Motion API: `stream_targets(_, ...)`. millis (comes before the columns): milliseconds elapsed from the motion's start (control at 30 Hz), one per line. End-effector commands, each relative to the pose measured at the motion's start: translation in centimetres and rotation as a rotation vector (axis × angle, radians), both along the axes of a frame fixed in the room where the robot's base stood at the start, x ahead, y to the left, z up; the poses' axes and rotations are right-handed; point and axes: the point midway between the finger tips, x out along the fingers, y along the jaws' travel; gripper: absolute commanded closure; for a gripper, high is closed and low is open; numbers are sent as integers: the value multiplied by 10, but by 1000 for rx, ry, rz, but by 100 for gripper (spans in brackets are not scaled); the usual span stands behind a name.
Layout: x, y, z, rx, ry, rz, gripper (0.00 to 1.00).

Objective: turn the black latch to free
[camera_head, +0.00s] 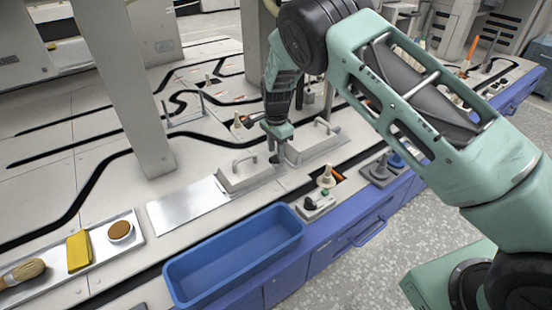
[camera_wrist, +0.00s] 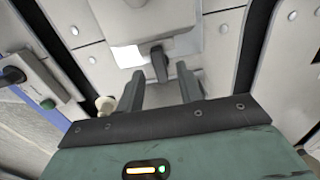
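The black latch (camera_wrist: 158,64) shows in the wrist view at the edge of a pale grey cover (camera_wrist: 128,22). It lies roughly in line with the gap between my fingers and a little beyond their tips. My gripper (camera_wrist: 160,80) is open, with one finger on each side of that gap and nothing between them. I cannot tell whether either finger touches the latch. In the head view my gripper (camera_head: 275,158) points down between two pale covers with handles, the near one (camera_head: 248,178) and the far one (camera_head: 318,143). The latch cannot be made out there.
A blue bin (camera_head: 235,258) stands at the front. A bare metal plate (camera_head: 185,205) lies left of the near cover. A pale knob (camera_head: 326,177) and a small block with a black switch (camera_head: 316,207) are at the right. A grey post (camera_head: 130,90) rises behind.

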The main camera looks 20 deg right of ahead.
Motion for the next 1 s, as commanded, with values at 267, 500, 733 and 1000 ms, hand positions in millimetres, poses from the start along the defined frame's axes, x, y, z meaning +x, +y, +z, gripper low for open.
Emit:
stream_targets(267,0,0,-19,0,-1,-1,64)
stream_targets(500,0,0,-19,0,-1,0,64)
stream_targets(733,0,0,-19,0,-1,0,100)
stream_targets(1000,0,0,-17,0,0,27,100)
